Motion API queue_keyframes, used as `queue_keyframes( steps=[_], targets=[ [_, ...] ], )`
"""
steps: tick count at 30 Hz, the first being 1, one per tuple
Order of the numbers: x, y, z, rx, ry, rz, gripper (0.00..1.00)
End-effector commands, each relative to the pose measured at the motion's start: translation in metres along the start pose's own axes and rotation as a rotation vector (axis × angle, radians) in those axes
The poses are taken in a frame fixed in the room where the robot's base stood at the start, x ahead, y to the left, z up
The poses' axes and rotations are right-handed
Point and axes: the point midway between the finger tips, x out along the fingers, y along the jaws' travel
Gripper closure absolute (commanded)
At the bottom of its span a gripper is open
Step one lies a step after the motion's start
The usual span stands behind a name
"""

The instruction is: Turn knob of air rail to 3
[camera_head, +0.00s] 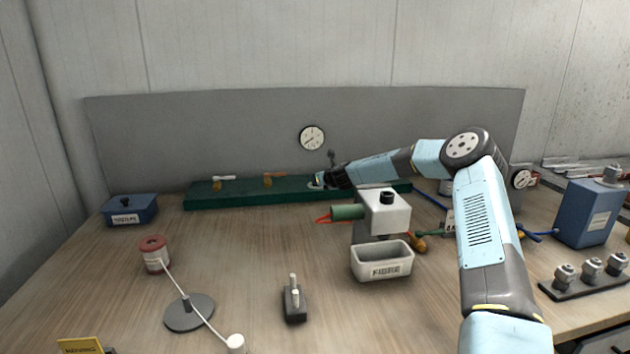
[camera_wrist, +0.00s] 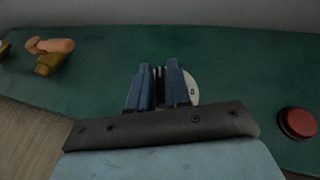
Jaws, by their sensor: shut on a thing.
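The air rail is a long dark green bar (camera_head: 240,193) along the back of the table; its green surface also fills much of the wrist view (camera_wrist: 235,60). My gripper (camera_head: 322,181) is at the rail, right of its middle. In the wrist view, my gripper (camera_wrist: 160,72) has its blue fingers close together around a small knob, which is mostly hidden between them. A pale dial disc (camera_wrist: 193,91) with a dark mark shows beside and partly behind the right finger. The number the knob points at cannot be read.
A round gauge (camera_head: 312,138) is on the grey back panel above the rail. A red button (camera_wrist: 298,122) is right of my gripper. A white fibre tray (camera_head: 383,265) stands in front.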

Motion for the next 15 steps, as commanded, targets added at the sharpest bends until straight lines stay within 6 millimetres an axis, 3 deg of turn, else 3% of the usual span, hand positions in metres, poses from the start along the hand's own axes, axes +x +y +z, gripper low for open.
queue_keyframes(
  steps=[1,15],
  targets=[
    [0.0015,-0.0001,-0.0106,-0.002,0.013,0.026,1.00],
    [0.0017,0.0010,-0.0111,-0.041,0.015,0.113,1.00]
  ],
)
